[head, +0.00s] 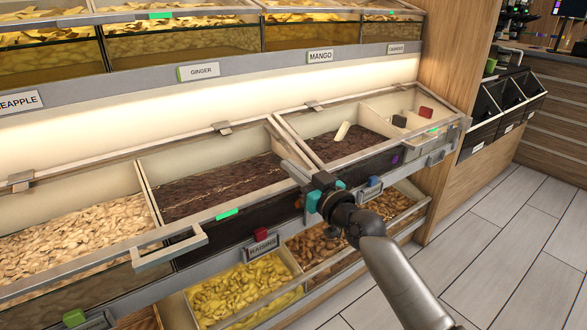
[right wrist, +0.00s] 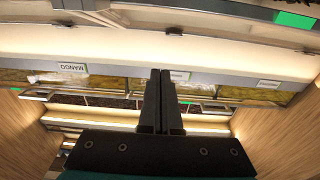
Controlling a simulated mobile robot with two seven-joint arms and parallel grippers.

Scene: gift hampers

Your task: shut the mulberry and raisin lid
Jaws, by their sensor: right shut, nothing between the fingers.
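The glazed mulberry and raisin lid (head: 170,245), with a pale frame and a front handle, lies low over the pale-filled bin (head: 75,240) and the dark raisin bin (head: 215,185) in the head view. It looks down; I cannot tell whether its front edge sits fully flush. The raisin label (head: 262,246) is on the front below it. My right gripper (head: 288,168) is shut and empty, near the lid's right front corner; contact is unclear. Its closed fingers also show in the right wrist view (right wrist: 160,75). My left gripper is not in view.
Another framed lid (head: 360,155) covers the bin on the right, which holds dark fruit and small blocks. Lower bins hold yellow pieces (head: 240,292) and brown nuts (head: 325,245). The upper row has a mango label (head: 320,57). Floor (head: 500,235) at right is clear.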

